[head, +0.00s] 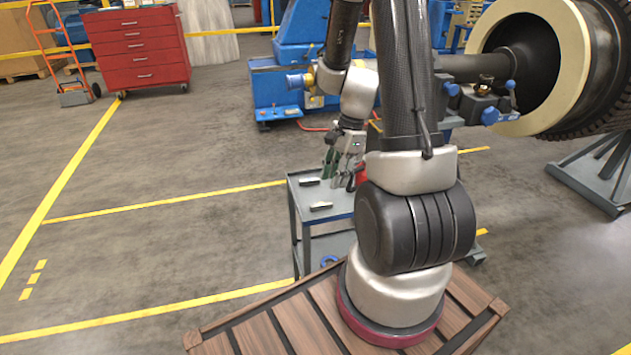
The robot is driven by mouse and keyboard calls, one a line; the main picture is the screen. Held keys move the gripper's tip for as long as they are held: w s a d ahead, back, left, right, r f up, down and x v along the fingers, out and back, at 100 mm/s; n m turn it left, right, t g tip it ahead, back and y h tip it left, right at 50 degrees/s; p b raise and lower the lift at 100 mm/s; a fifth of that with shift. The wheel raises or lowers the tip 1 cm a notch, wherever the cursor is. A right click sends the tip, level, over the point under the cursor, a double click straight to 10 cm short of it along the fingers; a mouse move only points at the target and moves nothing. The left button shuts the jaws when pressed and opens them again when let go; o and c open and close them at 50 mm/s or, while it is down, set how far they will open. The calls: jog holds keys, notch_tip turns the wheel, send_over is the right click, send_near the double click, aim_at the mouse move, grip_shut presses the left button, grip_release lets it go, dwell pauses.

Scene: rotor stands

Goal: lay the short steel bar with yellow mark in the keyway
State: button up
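Two short pale bars lie apart on the top of a grey cart, one farther back (309,182) and one nearer the front edge (321,206). Both are very small in the head view. I cannot make out for sure which carries the yellow mark. My gripper (342,180) hangs pointing down over the cart, to the right of the bars. Its fingers are too small and partly covered to tell whether they are open or hold anything. The dark rotor shaft (480,66) sticks out to the left from the rotor at the right. I cannot see the keyway; my arm covers part of this area.
The grey cart (292,213) stands beyond my wooden-topped base, its right side hidden by my arm. A green item and a red item (361,177) are near the gripper. The large rotor (600,60) rests on a grey stand (590,175). Floor at left is clear; a red tool cabinet (138,48) stands behind.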

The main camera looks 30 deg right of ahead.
aim_at(322, 204)
jog(key=f+m, duration=0.1)
jog(key=f, duration=0.2)
jog(key=w+a+f+m, duration=0.1)
jog(key=f, duration=0.2)
jog(key=w+a+f+m, duration=0.1)
jog(key=f, duration=0.2)
jog(key=shift+w+a+f+t, duration=0.15)
jog(key=shift+a+f+t, duration=0.1)
jog(key=shift+t, duration=0.15)
jog(key=c, duration=0.7)
jog(key=shift+r, duration=3)
